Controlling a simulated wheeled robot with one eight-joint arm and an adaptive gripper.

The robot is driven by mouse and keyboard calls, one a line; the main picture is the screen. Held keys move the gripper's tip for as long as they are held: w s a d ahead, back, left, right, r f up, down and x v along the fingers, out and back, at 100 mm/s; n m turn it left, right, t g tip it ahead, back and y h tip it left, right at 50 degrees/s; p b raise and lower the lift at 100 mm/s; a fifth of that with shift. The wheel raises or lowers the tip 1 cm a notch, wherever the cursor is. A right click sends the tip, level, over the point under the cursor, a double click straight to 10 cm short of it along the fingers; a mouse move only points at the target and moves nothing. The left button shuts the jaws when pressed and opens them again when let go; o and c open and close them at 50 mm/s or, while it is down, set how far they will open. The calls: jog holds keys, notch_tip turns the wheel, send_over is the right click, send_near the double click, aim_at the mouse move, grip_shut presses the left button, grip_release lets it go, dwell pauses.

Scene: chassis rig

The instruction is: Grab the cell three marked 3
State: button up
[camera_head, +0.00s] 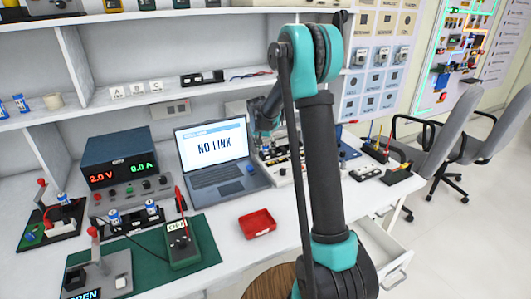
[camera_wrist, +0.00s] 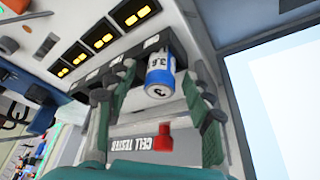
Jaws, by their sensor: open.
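My gripper (camera_wrist: 159,84) is open, with one green finger on each side of the cell. I cannot tell whether either finger touches it. In the head view my gripper (camera_head: 264,116) is beside the laptop, over the tester area; my arm hides part of it and I cannot make out the cell there.
A laptop (camera_head: 212,150) reading NO LINK stands left of my gripper. A red tray (camera_head: 257,223) lies on the white bench. A power supply (camera_head: 124,165) and several other cells are at the left. A red knob (camera_wrist: 164,140) sticks up on the tester.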

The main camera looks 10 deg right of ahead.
grip_shut()
dwell(0.3)
jog(key=shift+r, duration=0.1)
